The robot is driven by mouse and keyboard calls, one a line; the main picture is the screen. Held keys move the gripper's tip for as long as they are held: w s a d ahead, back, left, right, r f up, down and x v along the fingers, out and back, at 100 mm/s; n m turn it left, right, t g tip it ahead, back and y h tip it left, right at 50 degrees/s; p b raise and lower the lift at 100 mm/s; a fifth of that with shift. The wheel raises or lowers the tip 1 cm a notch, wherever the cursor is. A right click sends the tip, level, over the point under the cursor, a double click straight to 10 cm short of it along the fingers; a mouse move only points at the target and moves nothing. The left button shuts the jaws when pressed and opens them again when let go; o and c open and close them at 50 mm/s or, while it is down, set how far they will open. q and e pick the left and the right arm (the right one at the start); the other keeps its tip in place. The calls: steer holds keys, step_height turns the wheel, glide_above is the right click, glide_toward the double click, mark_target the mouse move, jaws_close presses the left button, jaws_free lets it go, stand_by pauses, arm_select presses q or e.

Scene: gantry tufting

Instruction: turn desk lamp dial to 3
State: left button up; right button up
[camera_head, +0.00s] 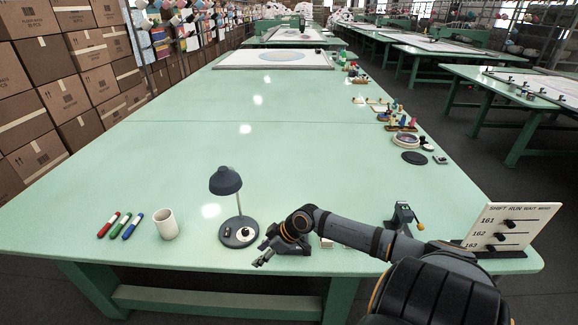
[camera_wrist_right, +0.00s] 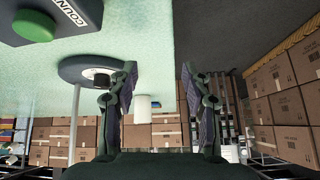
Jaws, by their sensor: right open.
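The dark blue desk lamp (camera_head: 226,183) stands upright near the front edge of the green table. Its round dark base (camera_head: 227,241) carries a small pale disc, seemingly the dial (camera_head: 243,233); its numbers are too small to read. The lamp base (camera_wrist_right: 72,71) also shows in the right wrist view, left of the fingers, with a dark knob on a pale ring (camera_wrist_right: 97,77). My right gripper (camera_head: 262,257) is just right of and in front of the base. In its wrist view the right gripper (camera_wrist_right: 158,82) is open and empty between the fingers. My left gripper is out of view.
A dark box with a green button (camera_wrist_right: 40,22) is close in the wrist view. A shift board (camera_head: 510,225) stands at the right corner. The table's middle is clear.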

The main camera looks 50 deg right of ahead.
steer(key=s+a+f+g, duration=0.1)
steer(key=s+a+f, duration=0.3)
steer(key=s+a, duration=0.15)
steer(key=s+d+f+m+h+p, duration=0.1)
steer(key=s+d+f+m+h, duration=0.1)
steer(key=f, duration=0.5)
steer(key=s+d+f+m+g+h+p, duration=0.1)
steer(key=s+d+f+m+h, duration=0.1)
steer(key=f, duration=0.6)
steer(key=shift+s+d+f+m, duration=0.15)
steer(key=shift+s+d+m, duration=0.15)
steer(key=shift+s+d, duration=0.6)
steer(key=shift+s+a, duration=0.15)
steer(key=shift+a, duration=0.05)
